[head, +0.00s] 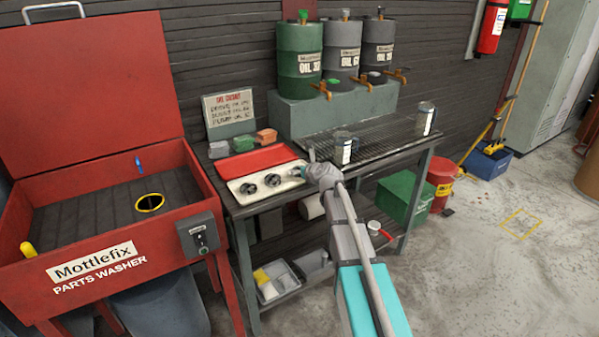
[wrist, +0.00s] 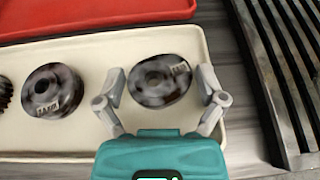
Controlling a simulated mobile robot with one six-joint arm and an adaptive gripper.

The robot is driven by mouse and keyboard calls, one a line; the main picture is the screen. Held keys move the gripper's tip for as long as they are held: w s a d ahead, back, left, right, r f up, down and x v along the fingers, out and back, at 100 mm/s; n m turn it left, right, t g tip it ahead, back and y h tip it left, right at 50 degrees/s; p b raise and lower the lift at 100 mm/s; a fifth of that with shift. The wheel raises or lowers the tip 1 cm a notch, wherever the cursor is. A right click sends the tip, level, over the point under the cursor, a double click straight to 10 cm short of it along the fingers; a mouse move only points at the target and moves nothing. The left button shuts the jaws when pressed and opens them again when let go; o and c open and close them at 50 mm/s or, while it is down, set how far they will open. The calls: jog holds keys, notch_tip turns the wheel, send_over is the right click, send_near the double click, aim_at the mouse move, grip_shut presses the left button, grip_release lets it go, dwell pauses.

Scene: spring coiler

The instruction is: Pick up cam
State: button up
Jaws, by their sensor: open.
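Dark, round, cam-like parts lie in a cream tray (head: 262,196) on the bench. In the wrist view, a dark round part with a centre hole and a small label (wrist: 160,80) lies between my gripper's fingers. My gripper (wrist: 162,84) is open, with one finger on each side of that part. I cannot tell whether the fingers touch it. A second labelled round part (wrist: 52,90) lies to its left, and a toothed dark part (wrist: 4,92) shows at the left edge. In the head view my gripper (head: 303,171) is over the tray's right end and partly hides the rightmost part.
A red tray (head: 256,160) lies behind the cream one. A slatted grate (head: 375,138) holding two metal mugs is to the right, below the oil drums (head: 300,50). The red parts washer (head: 110,250) stands left of the bench.

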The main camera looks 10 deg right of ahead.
jog(key=c, duration=0.9)
jog(key=shift+c, duration=0.2)
jog(key=shift+r, duration=0.2)
notch_tip(320, 180, up, 2)
jog(key=p, duration=0.2)
jog(key=shift+r+p, duration=0.15)
jog(key=shift+p, duration=0.15)
jog(key=s+r+p, duration=1)
jog(key=s, duration=0.4)
jog(key=shift+r, duration=0.2)
jog(key=shift+a, duration=0.1)
